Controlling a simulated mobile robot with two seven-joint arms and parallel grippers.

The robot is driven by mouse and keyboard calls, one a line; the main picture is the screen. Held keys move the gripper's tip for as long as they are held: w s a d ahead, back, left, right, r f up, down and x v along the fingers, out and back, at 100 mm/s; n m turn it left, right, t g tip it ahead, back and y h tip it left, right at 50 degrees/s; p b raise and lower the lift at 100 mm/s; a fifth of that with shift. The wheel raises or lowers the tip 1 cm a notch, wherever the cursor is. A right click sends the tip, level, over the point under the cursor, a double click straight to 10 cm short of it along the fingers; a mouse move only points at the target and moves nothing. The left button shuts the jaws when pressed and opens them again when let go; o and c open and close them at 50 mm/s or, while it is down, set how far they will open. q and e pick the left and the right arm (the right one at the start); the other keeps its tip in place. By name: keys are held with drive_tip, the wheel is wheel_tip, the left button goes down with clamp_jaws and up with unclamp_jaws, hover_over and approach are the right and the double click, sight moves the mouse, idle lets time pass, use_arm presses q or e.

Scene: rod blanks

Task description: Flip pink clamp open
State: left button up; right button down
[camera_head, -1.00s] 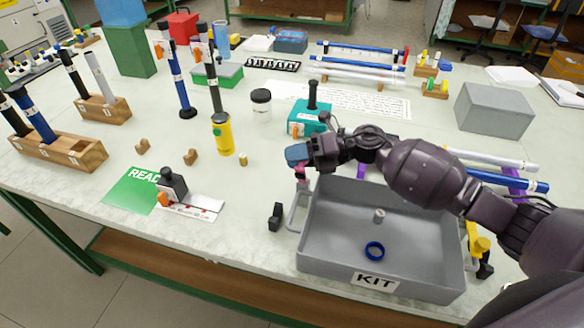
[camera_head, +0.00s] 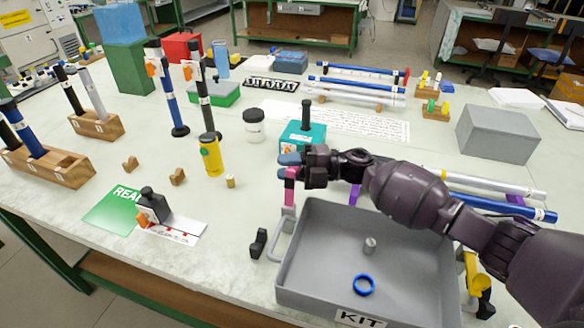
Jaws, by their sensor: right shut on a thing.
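The pink clamp (camera_head: 290,190) is at the left rim of the grey KIT tray (camera_head: 300,258), with its pink lever standing roughly upright. Its pale grey lower part (camera_head: 284,228) runs down beside the tray wall. My right gripper (camera_head: 289,160) is shut on the upper end of the pink lever, and its fingers hide that end. The arm reaches in from the right, across the tray's far side. My left gripper is out of view.
A blue ring (camera_head: 364,285) and a small grey cylinder (camera_head: 370,245) lie in the tray. A black-tipped piece (camera_head: 258,243) is left of it. A yellow clamp (camera_head: 472,272) is on its right side. A teal box (camera_head: 302,138) stands behind the gripper.

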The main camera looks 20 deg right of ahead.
drive_tip(key=shift+w+d+f, duration=0.3)
drive_tip(key=shift+w+f, duration=0.05)
drive_tip(key=shift+w, duration=0.05)
idle(0.4)
drive_tip(key=c, duration=0.9)
unclamp_jaws()
drive_tip(key=shift+w+d, duration=0.1)
drive_tip(key=shift+o, duration=0.2)
drive_tip(key=b+v, duration=0.1)
drive_tip(key=v, duration=0.9)
drive_tip(key=shift+d, duration=0.3)
